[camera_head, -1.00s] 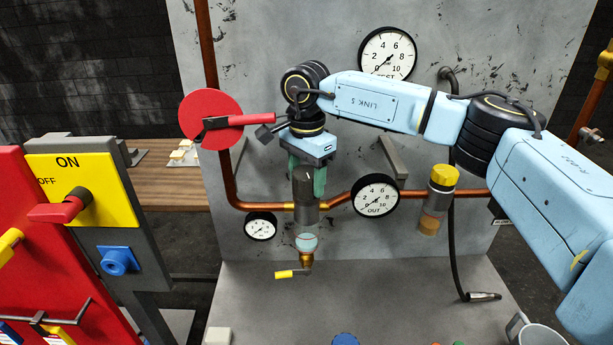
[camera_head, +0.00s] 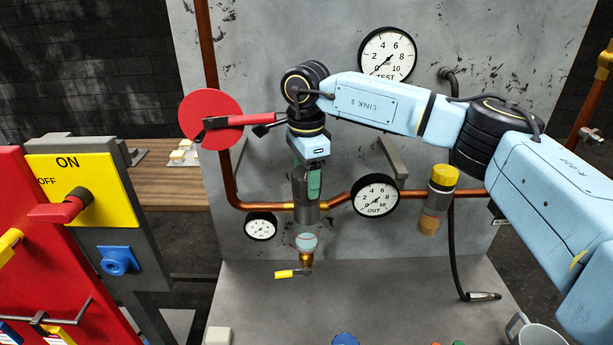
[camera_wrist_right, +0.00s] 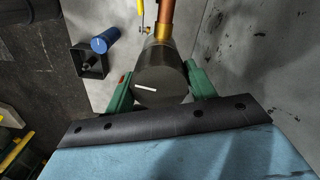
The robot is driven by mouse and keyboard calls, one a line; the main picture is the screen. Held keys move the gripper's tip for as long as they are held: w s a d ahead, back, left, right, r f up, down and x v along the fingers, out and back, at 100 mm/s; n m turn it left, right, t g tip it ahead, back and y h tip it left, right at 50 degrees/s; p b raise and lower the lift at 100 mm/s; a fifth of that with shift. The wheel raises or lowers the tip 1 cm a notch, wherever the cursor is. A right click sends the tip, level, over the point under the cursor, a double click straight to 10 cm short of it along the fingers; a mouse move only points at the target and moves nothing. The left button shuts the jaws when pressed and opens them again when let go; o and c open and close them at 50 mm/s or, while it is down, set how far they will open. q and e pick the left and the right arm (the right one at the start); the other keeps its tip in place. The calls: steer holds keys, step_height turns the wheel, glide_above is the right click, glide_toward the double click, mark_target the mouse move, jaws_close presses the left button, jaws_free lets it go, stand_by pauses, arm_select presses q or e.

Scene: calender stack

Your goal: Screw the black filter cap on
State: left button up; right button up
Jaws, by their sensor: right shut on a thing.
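The black filter cap (camera_wrist_right: 160,76) is a dark round cap with a white mark on its top, seen from above in the right wrist view. It sits at the top of the grey filter housing (camera_head: 305,213) on the copper pipe; whether it is fully seated I cannot tell. My right gripper (camera_wrist_right: 160,85) has its green fingers on both sides of the cap, shut on it. In the head view the right gripper (camera_head: 308,180) points down over the housing and hides the cap. My left gripper is not in view.
A red disc with a red-handled lever (camera_head: 240,120) is close left of my right wrist. A round gauge (camera_head: 375,195) and a yellow-topped fitting (camera_head: 443,178) are to the right. A clear bowl with a yellow-handled drain valve (camera_head: 288,273) hangs below the housing.

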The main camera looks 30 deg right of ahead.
steer(key=shift+r, duration=0.1)
steer(key=shift+m, duration=1.1)
steer(key=o, duration=1.1)
step_height(320, 180, up, 13)
steer(key=shift+r+b, duration=0.2)
steer(key=shift+b, duration=0.8)
steer(key=shift+f, duration=0.1)
